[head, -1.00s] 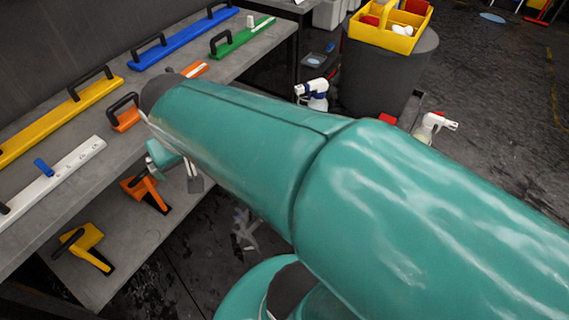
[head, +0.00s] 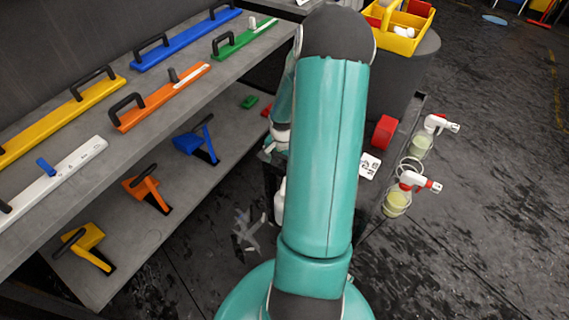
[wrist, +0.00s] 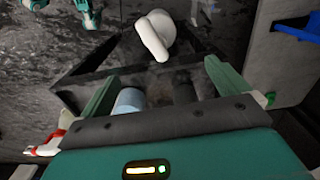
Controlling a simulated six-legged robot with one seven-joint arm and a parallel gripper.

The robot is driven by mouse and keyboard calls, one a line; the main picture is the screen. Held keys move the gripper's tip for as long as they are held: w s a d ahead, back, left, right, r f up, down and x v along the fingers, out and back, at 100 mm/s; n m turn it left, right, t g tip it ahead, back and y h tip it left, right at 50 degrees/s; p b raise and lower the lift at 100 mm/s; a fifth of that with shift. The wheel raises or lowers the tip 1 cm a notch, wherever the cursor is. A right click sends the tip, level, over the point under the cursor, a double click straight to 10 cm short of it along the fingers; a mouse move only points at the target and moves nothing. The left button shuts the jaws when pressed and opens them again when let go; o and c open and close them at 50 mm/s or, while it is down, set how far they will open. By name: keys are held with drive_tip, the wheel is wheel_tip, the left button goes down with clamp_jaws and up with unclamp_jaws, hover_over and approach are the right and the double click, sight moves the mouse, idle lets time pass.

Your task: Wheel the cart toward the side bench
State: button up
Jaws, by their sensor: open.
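The cart (head: 371,236) is a low dark frame mostly hidden behind my teal arm in the head view. Spray bottles (head: 397,203) hang at its right side, and a red block (head: 384,132) and a white printed card (head: 369,166) show beside my arm. In the wrist view a dark frame, likely the cart's (wrist: 82,72), lies beyond my gripper (wrist: 160,72). My gripper is open, with a white bottle-like thing (wrist: 155,36) past its fingertips. Whether a finger touches the frame I cannot tell. A grey bench (head: 55,150) stands at the left.
The bench top carries several long coloured bars with black handles. Its lower shelf (head: 112,206) holds blue, orange and yellow hand tools. A dark bin (head: 424,62) with a yellow caddy (head: 400,40) stands behind the cart. The dark floor (head: 480,210) at right is open.

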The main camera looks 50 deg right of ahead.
drive_tip(key=shift+s+d+f, duration=0.25)
drive_tip(key=shift+f, duration=0.35)
wheel_tip(320, 180, down, 14)
idle(0.5)
drive_tip(key=shift+r, duration=0.1)
drive_tip(key=c, duration=1.9)
